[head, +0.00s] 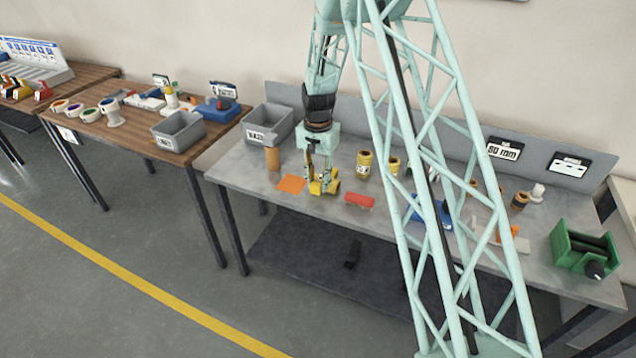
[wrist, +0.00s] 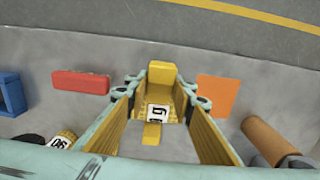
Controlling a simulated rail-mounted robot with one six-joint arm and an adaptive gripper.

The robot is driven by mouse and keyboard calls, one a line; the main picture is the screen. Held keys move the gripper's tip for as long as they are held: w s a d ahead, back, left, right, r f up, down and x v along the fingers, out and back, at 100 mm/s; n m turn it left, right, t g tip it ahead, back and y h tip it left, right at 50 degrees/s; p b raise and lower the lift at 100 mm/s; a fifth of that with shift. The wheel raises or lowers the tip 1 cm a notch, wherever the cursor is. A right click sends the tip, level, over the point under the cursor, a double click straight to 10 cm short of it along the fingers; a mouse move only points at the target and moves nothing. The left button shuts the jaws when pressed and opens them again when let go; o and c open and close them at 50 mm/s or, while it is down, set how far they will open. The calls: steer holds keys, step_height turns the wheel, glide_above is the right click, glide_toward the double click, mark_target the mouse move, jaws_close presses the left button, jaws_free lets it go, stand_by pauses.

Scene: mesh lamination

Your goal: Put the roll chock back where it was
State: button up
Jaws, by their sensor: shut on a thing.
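The yellow roll chock (wrist: 161,76), a stepped block, is between the fingertips of my gripper (wrist: 162,92) in the wrist view. A white label with a black character shows on it. In the head view my gripper (head: 320,182) is low at the bench's left part, shut on the chock (head: 331,187), whose upper part the fingers partly hide. I cannot tell whether the chock touches the bench. A flat orange square (head: 292,185) lies just left of it in the head view and right of it in the wrist view (wrist: 217,97).
A red block (head: 359,200) lies right of the chock on the grey bench (head: 240,170). My lattice column hides part of the bench.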

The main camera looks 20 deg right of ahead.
mark_target(318, 182)
steer(key=shift+f+b, duration=0.3)
steer(key=shift+f, duration=0.2)
steer(key=o, duration=0.9)
steer(key=shift+r, duration=0.2)
steer(key=shift+r+p, duration=0.55)
steer(key=shift+r, duration=5.9)
